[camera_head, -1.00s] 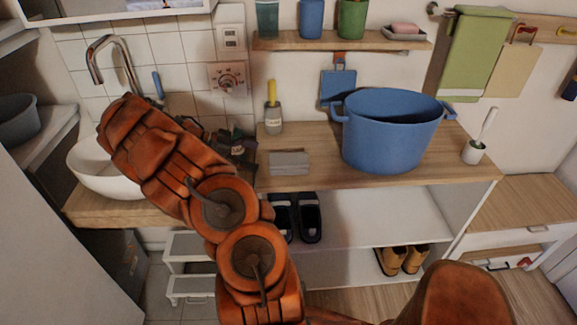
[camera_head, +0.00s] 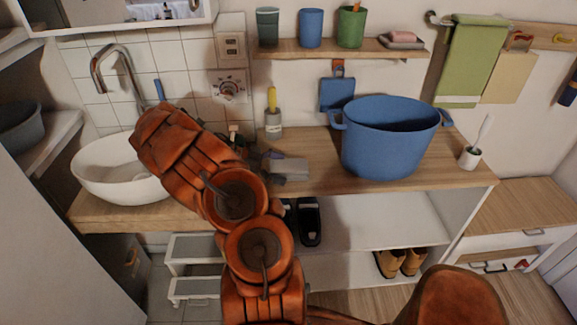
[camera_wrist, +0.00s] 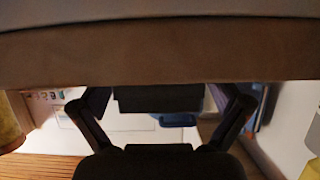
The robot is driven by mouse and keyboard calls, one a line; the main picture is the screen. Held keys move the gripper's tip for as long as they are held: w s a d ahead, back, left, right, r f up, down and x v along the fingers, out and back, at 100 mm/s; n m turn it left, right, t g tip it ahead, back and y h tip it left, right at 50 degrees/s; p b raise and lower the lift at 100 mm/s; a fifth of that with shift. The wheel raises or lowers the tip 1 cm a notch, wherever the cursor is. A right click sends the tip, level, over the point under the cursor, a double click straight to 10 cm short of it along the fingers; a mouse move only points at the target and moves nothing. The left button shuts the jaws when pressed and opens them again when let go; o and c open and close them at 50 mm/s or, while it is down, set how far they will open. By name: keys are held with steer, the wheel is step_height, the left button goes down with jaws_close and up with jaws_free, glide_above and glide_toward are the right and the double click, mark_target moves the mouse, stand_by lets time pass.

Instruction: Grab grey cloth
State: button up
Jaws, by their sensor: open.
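The grey cloth (camera_head: 291,169) lies folded flat on the wooden counter (camera_head: 330,183), left of the blue pot. In the head view my gripper (camera_head: 264,160) is at the cloth's left edge, mostly hidden behind my orange arm; I cannot tell if it touches the cloth. In the wrist view my gripper (camera_wrist: 163,103) has its two dark fingers spread apart with nothing seen between them. A broad brown surface fills the upper part of that view, close to the fingers; the cloth cannot be made out there.
The large blue pot (camera_head: 390,145) stands right of the cloth. A grey holder with a yellow handle (camera_head: 273,122) stands behind it. A white basin (camera_head: 105,176) with a tap is at left. A shelf (camera_head: 345,49) with cups is above. Shoes (camera_head: 309,222) sit below the counter.

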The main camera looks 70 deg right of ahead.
mark_target(299, 165)
steer(key=shift+f, duration=0.1)
steer(key=shift+c, duration=0.4)
steer(key=c, duration=1.1)
steer(key=shift+c, duration=0.2)
steer(key=shift+d+r+b, duration=0.1)
steer(key=shift+r+b, duration=0.65)
steer(key=shift+r, duration=0.7)
steer(key=shift+s+r, duration=0.1)
steer(key=shift+r, duration=0.25)
steer(key=s+a+b, duration=0.2)
steer(key=s+a, duration=0.2)
steer(key=a, duration=0.3)
steer(key=s+a+r+b, duration=0.1)
steer(key=s+a+b, duration=0.1)
steer(key=a, duration=0.5)
steer(key=shift+s+r, duration=0.2)
steer(key=shift+s, duration=0.65)
